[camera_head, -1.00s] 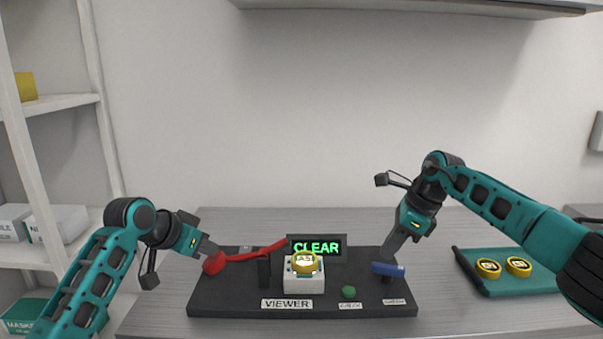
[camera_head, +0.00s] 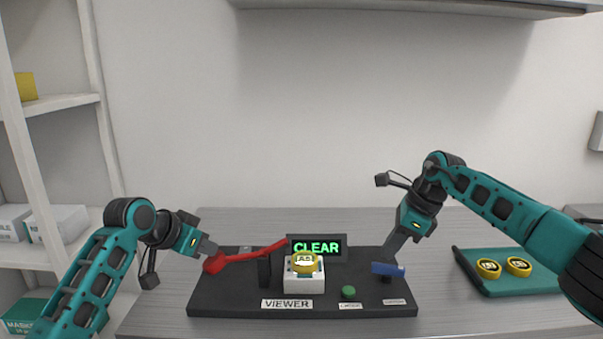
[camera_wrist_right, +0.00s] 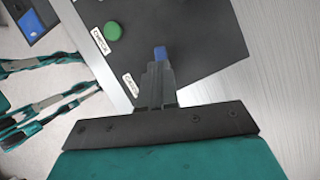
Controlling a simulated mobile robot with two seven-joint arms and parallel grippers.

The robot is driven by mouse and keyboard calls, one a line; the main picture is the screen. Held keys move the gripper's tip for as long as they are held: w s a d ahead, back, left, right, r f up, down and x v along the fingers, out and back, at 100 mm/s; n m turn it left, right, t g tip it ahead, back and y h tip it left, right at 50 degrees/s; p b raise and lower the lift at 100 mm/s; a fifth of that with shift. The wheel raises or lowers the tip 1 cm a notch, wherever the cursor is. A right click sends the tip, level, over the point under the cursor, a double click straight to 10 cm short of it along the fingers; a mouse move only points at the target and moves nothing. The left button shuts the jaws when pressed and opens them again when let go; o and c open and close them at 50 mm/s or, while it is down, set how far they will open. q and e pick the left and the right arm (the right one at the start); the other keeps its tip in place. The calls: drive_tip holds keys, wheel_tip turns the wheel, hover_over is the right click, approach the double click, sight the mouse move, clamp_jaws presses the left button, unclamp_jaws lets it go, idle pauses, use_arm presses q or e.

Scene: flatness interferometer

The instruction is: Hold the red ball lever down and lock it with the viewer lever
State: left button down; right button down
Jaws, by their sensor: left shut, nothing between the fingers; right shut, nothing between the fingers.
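The red ball lever (camera_head: 245,256) slopes down to the left, its ball at the lower left end. My left gripper (camera_head: 213,250) is shut and empty, with its tips at the ball. Whether they touch it cannot be told. The blue-handled lever (camera_head: 388,269) is at the right of the dark base (camera_head: 240,304). My right gripper (camera_head: 389,253) is shut and empty just above and behind the blue handle. In the right wrist view the blue handle (camera_wrist_right: 160,53) shows just past the fingertips, partly hidden by them. A label on the base reads VIEWER.
A display (camera_head: 317,247) reads CLEAR in green. A yellow-topped part sits on a white block (camera_head: 304,284) in the middle. A green button (camera_head: 348,291) is on the base. A teal tray (camera_head: 490,289) with two yellow discs lies at the right.

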use_arm(q)
drive_tip(key=shift+f, duration=0.1)
use_arm(e)
drive_tip(key=shift+s+d+f, duration=0.1)
drive_tip(key=shift+s+d, duration=0.4)
drive_tip(key=shift+s, duration=0.25)
drive_tip(key=shift+s+d+f, duration=0.1)
drive_tip(key=shift+s+d, duration=0.35)
drive_tip(key=shift+s, duration=0.3)
drive_tip(key=shift+f, duration=2.6)
drive_tip(key=shift+w, duration=0.1)
drive_tip(key=shift+w+d+r, duration=0.1)
drive_tip(key=shift+w+d, duration=0.05)
drive_tip(key=shift+d, duration=0.1)
wheel_tip(320, 180, up, 7)
